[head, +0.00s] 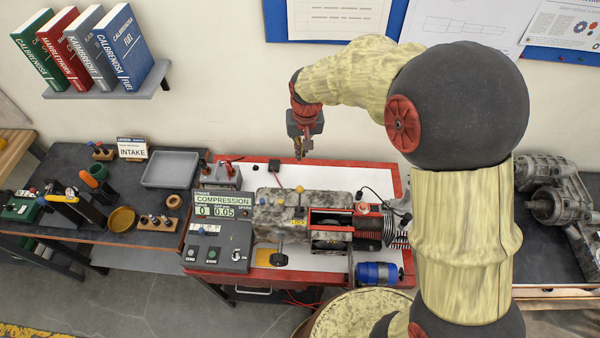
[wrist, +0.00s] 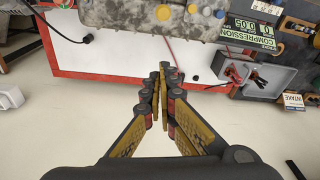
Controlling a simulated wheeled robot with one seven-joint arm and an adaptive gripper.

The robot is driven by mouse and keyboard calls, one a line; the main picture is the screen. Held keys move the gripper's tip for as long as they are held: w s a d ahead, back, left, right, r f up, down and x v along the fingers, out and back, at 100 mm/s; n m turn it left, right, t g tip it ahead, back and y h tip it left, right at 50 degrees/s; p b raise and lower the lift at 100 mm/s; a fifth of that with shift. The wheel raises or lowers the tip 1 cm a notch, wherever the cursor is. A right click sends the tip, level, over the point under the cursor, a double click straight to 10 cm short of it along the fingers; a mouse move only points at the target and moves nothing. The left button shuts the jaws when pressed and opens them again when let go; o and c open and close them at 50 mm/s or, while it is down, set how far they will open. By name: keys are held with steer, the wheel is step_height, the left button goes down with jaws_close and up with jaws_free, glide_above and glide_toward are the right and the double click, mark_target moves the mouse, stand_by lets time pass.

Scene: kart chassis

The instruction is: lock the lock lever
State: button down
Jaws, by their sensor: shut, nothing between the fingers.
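My gripper (head: 299,150) hangs above the back edge of the red-framed bench, behind the grey engine block (head: 275,212). It is shut and empty, and its fingertips (wrist: 165,72) meet in the wrist view. The block (wrist: 120,12) runs along the top of that view, apart from the fingers. A yellow knob (head: 300,188) stands on the block; in the wrist view a yellow knob (wrist: 163,12) shows near a blue one (wrist: 220,12). A small yellow label (head: 299,222) sits on the block's front, its text too small to read. I cannot tell which part is the lock lever.
A control box with a COMPRESSION display (head: 221,205) stands left of the block. A box with red clamps (head: 221,175) is behind it. A blue cylinder (head: 377,273) lies at the front right.

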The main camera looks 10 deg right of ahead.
step_height(320, 180, down, 9)
steer(key=s+p, duration=0.2)
steer(key=shift+s+a, duration=0.3)
steer(key=shift+a, duration=0.1)
steer(key=shift+s, duration=0.1)
stand_by(0.3)
stand_by(0.3)
steer(key=shift+b, duration=0.4)
steer(key=shift+s+r+t, duration=0.1)
steer(key=shift+s+t, duration=0.05)
steer(key=shift+t, duration=0.25)
